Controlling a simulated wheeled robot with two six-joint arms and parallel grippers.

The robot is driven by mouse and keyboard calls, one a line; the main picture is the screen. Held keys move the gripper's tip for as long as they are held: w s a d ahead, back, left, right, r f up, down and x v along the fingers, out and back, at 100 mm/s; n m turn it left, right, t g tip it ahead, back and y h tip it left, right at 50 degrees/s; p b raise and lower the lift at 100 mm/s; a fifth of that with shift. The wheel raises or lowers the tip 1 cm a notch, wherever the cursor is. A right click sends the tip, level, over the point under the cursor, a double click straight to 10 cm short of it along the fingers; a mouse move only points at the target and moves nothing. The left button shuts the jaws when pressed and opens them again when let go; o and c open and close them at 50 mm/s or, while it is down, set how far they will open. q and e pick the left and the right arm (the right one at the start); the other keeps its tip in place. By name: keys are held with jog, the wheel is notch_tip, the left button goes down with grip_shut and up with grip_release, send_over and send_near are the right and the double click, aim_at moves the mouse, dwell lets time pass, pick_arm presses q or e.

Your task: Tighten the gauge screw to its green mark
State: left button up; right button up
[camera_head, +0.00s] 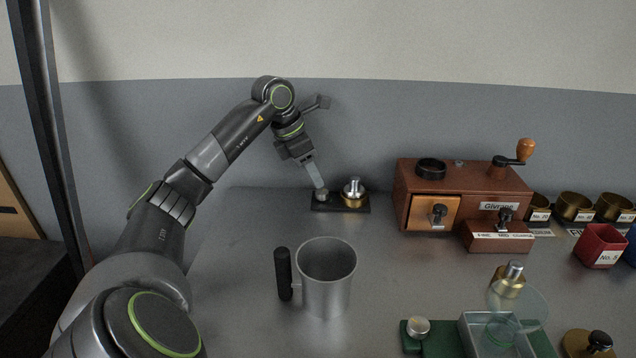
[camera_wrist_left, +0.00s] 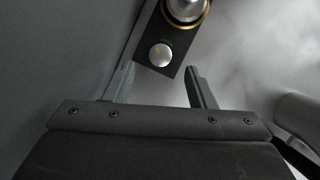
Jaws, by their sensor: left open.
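The gauge screw, a small silver round knob (camera_wrist_left: 160,55), sits on a dark base plate (camera_wrist_left: 178,35). In the wrist view a small yellow mark shows on its top and a bit of green shows beside it. In the head view the same knob (camera_head: 321,195) is at the left end of the plate, partly hidden by a finger. My left gripper (camera_wrist_left: 158,85) is open, its fingers pointing at the knob from either side, apart from it in the wrist view. Whether a finger touches it I cannot tell. My right gripper is not in view.
A brass and silver piece (camera_head: 353,193) stands on the same plate, right of the knob. A metal jug (camera_head: 327,280) with a black handle stands in front. A wooden grinder (camera_head: 463,190) is to the right. A green base (camera_head: 440,343) is at the front right.

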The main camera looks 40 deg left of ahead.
pick_arm(q)
jog(key=v, duration=1.2)
jog(key=shift+p, duration=0.35)
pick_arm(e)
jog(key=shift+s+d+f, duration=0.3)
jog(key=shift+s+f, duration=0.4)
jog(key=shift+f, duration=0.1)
pick_arm(q)
jog(key=shift+s, duration=0.1)
